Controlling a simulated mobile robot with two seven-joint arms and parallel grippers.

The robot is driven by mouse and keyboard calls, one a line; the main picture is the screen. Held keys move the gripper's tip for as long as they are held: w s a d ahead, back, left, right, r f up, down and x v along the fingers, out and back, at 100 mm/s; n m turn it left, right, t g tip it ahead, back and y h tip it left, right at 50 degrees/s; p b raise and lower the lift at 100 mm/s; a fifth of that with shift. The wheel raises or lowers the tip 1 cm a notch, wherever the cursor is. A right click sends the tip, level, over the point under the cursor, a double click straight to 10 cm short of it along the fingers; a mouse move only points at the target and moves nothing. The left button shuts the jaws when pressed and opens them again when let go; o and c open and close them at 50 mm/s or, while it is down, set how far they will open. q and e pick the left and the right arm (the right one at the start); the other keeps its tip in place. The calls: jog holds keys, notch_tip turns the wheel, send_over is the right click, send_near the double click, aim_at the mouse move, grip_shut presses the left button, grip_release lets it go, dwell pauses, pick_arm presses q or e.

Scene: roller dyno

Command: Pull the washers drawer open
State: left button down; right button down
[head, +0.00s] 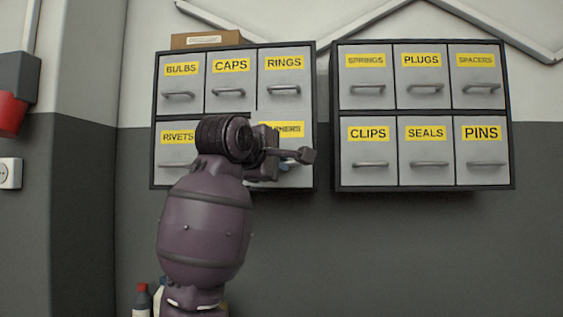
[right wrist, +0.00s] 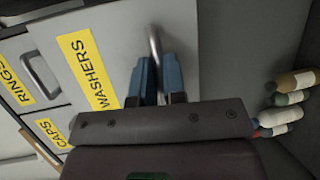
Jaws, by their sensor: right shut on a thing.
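The washers drawer (head: 295,176) is at the bottom right of the left cabinet, its yellow label partly hidden behind my right arm. Its front appears to stand out a little from the neighbouring fronts. In the right wrist view the grey drawer front (right wrist: 120,35) carries the WASHERS label (right wrist: 88,75), with a metal bar handle (right wrist: 155,42) beside it. My right gripper (right wrist: 158,82) has its blue fingers on either side of the handle, shut on it. In the head view the gripper (head: 284,166) is mostly hidden by its own wrist. My left gripper is not in view.
The left cabinet (head: 153,120) also has bulbs, caps, rings and rivets drawers. A second cabinet (head: 334,120) hangs to the right, its drawers closed. A cardboard box (head: 205,39) sits on top of the left one. Several bottles (right wrist: 290,100) stand below.

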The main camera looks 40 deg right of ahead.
jog(key=shift+s+a, duration=0.95)
jog(key=shift+a, duration=0.25)
jog(key=c, duration=1.2)
grip_release()
jog(key=v, duration=1)
jog(key=shift+a, duration=0.35)
jog(key=shift+s+r, duration=0.1)
